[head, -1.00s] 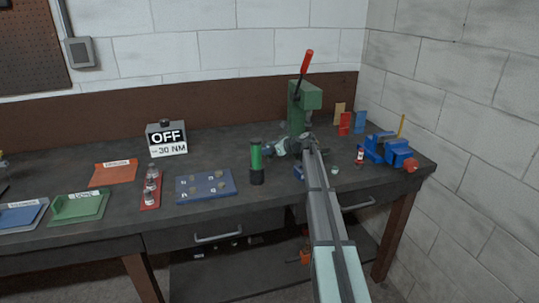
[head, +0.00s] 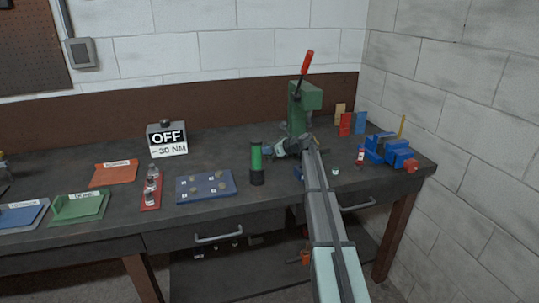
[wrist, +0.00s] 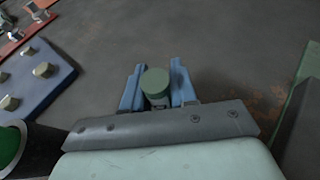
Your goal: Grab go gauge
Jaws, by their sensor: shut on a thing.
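My gripper (wrist: 157,88) is shut on a small upright cylinder with a flat green top (wrist: 155,78), apparently the go gauge. Its lower part sits between the two blue fingers in the wrist view, and its bottom end is hidden. In the head view my gripper (head: 281,148) is low over the bench, in front of the green press, and the held piece cannot be made out there.
A green and black upright cylinder (head: 257,163) stands close left of my gripper. Left of it is a blue plate with pegs (head: 206,187). The green lever press (head: 305,105) stands behind, and a blue vise (head: 388,150) at right. Bare bench (wrist: 185,35) lies ahead of the fingers.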

